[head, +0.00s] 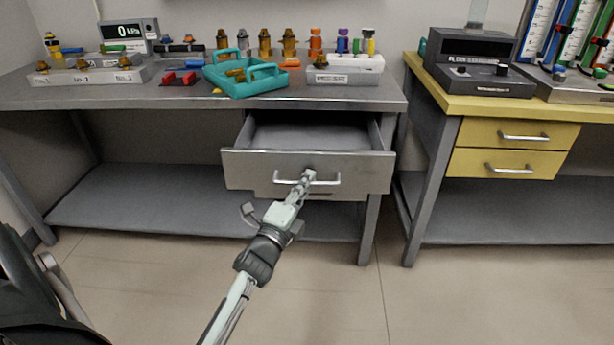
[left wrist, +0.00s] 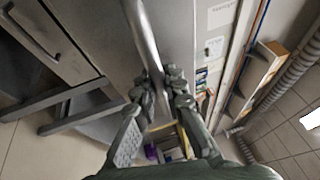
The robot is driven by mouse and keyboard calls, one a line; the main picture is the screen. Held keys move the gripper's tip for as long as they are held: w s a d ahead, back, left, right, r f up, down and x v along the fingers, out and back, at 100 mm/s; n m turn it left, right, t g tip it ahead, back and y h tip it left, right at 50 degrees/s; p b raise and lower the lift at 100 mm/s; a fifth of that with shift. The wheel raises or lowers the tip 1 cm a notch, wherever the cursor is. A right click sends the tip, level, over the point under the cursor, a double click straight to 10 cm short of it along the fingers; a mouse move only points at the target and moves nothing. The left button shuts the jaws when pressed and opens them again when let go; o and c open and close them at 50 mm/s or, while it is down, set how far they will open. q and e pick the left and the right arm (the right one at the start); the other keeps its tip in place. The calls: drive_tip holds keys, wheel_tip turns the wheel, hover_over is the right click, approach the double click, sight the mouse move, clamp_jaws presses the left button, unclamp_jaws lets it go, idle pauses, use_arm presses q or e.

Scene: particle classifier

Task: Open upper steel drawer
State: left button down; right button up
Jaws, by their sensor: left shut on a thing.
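The upper steel drawer (head: 360,170) under the grey steel table is pulled out, and its empty-looking inside (head: 310,133) shows. Its front carries a bar handle (head: 328,182). My left gripper (head: 305,178) is at the middle of that front, shut on the handle. In the left wrist view the handle bar (left wrist: 143,35) runs down between the two fingers of my left gripper (left wrist: 165,85). A lower drawer is mostly hidden below the open one; a second handle (left wrist: 32,32) shows at the left of the left wrist view. My right gripper is not in view.
The steel tabletop (head: 150,98) holds a teal tray (head: 240,88), several fittings and a pressure display (head: 130,33). A yellow-topped table with two shut yellow drawers (head: 515,133) stands at the right. The floor (head: 450,300) in front is clear.

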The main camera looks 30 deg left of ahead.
use_arm(q)
drive_tip(key=shift+s+d, duration=0.3)
drive_tip(key=shift+s, duration=0.2)
drive_tip(key=shift+s+d, duration=0.3)
drive_tip(key=shift+s, duration=0.2)
drive_tip(key=c, duration=1.6)
unclamp_jaws()
drive_tip(key=shift+o, duration=0.2)
drive_tip(key=v, duration=0.7)
drive_tip(key=shift+s, duration=0.25)
drive_tip(key=shift+f, duration=0.15)
